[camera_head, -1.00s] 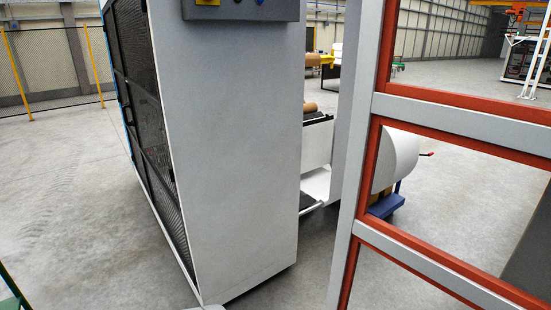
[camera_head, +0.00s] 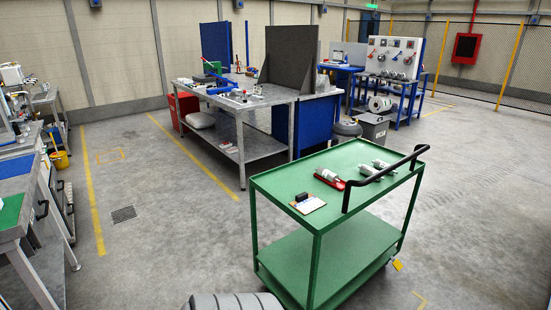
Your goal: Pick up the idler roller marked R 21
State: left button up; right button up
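A green trolley (camera_head: 285,185) with a black push handle stands right of centre in the head view. On its top lie a few small silver-grey cylinders. Neither of my grippers is in view.
A clipboard with a small black item (camera_head: 307,203) lies on the trolley's front left. A grey workbench (camera_head: 265,95) stands behind, with a red bin (camera_head: 182,110) beside it. Benches (camera_head: 22,170) line the left. The floor between is open.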

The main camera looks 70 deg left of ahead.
aim_at(380, 164)
jog(key=u, duration=1.5)
jog(key=i, duration=0.1)
